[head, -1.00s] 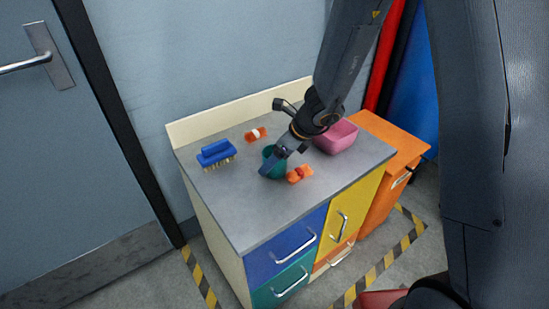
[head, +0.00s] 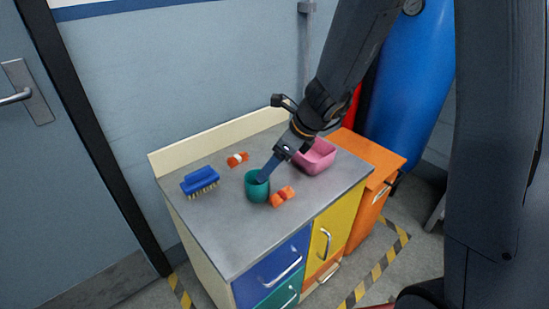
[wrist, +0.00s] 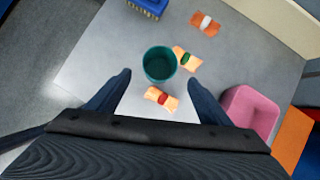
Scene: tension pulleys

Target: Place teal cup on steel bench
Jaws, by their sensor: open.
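The teal cup (head: 257,190) stands upright on the grey top of the bench (head: 222,227), which has coloured drawers below. My gripper (head: 264,174) is just above the cup, with a blue finger overlapping its rim in the head view. In the wrist view my gripper (wrist: 160,77) is open, its two fingers spread wide. The cup (wrist: 159,64) shows between and slightly beyond the fingertips, with visible gaps on both sides. Nothing is held.
Orange wrapped pieces lie near the cup: one red-banded (wrist: 162,98), one green-banded (wrist: 186,58), one white-banded (head: 238,159). A blue brush (head: 200,180) lies left, a pink bin (head: 316,155) right. The bench top's front left is clear.

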